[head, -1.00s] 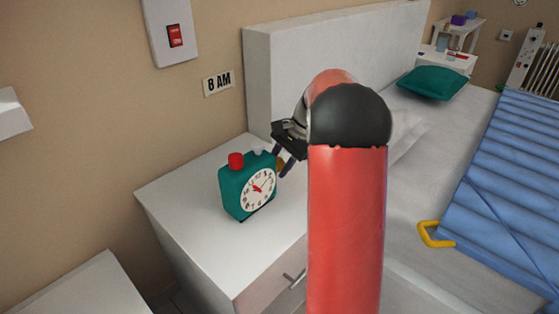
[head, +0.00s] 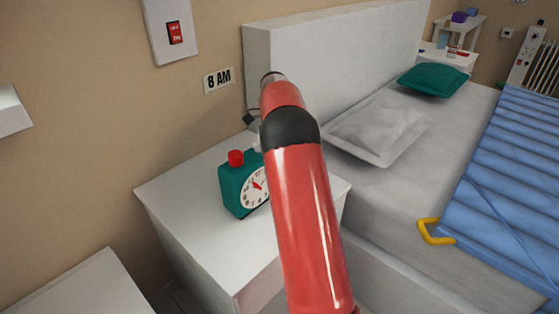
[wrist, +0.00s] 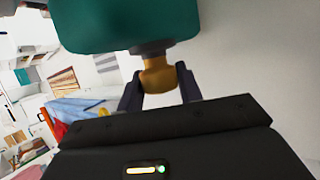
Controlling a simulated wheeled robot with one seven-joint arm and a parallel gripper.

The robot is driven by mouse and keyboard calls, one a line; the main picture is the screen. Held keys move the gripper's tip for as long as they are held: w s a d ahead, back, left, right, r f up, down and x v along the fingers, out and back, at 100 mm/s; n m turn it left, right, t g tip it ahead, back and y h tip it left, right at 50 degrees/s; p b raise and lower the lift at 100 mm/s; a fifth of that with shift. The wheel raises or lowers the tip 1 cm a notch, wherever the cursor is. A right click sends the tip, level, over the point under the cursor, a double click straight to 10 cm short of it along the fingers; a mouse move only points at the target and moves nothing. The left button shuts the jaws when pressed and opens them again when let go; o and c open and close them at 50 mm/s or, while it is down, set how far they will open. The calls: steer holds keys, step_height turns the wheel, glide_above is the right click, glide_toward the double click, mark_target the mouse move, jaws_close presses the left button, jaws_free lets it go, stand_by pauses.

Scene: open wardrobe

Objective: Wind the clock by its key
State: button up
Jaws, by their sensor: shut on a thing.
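The teal clock (head: 235,192) stands upright on the white bedside cabinet (head: 190,185) in the head view. It has a red button on top and a white dial, partly covered by my arm. In the wrist view the clock's teal body (wrist: 120,25) fills the top. Its brass-coloured key (wrist: 158,75) sticks out of the body on a dark collar. My gripper (wrist: 160,82) is shut on the key, with one dark finger on each side of it. In the head view my arm hides the key and the fingers.
The bed with a grey pillow (head: 375,130), teal pillow (head: 433,80) and blue cover (head: 510,170) lies to the right.

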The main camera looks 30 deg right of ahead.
steer(key=shift+a+g, duration=0.1)
steer(key=shift+g, duration=0.2)
stand_by(0.4)
steer(key=o, duration=1)
